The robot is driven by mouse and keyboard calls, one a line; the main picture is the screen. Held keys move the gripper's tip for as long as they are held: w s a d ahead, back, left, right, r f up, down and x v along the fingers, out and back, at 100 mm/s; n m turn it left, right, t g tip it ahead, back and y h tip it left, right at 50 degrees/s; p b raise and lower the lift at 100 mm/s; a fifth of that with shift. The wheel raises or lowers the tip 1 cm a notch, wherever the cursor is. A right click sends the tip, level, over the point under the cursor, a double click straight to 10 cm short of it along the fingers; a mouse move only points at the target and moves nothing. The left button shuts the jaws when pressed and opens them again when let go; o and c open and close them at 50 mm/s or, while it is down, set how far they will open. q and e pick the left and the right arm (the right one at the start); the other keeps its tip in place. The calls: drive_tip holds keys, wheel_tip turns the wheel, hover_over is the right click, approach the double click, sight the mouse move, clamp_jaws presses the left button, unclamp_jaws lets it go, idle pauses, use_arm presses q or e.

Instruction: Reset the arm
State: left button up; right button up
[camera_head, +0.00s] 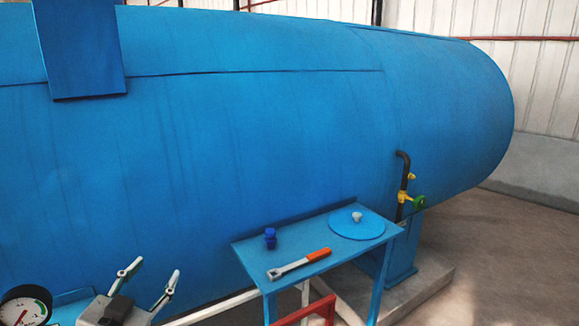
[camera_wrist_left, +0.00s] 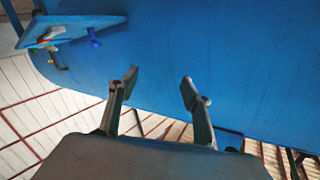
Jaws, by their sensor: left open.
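My left gripper (camera_head: 151,280) is at the lower left of the head view, with its two fingers apart and nothing between them. It also shows in the left wrist view (camera_wrist_left: 160,85), where the fingers stand open in front of the blue tank wall. The gripper is left of the small blue table and apart from everything on it. My right gripper is not in either view.
A large blue autoclave tank (camera_head: 240,130) fills the background. A blue table (camera_head: 300,281) holds a wrench (camera_head: 300,264), a blue fitting (camera_head: 270,238) and a round lid (camera_head: 357,225). A pressure gauge (camera_head: 24,308) is left of my gripper.

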use_arm(q)
drive_tip(key=s+a+f+m+g+y, duration=0.1)
drive_tip(key=s+a+f+g+y, duration=0.15)
drive_tip(key=s+f, duration=0.5)
drive_tip(key=s+a+f+m+g+y, duration=0.1)
drive_tip(key=s+a+f+g, duration=0.25)
drive_tip(key=s+f, duration=0.45)
drive_tip(key=s+a+f+m+g+y, duration=0.1)
drive_tip(key=s+a+f+g, duration=0.1)
drive_tip(key=s+f+g, duration=0.5)
drive_tip(key=w+d+f+n+t+h, duration=0.2)
drive_tip(key=d+f+t+h, duration=0.5)
drive_tip(key=d+f, duration=0.8)
drive_tip(key=shift+w+d+f+n, duration=0.2)
drive_tip(key=shift+w+d+n, duration=0.15)
drive_tip(key=shift+d+n, duration=0.1)
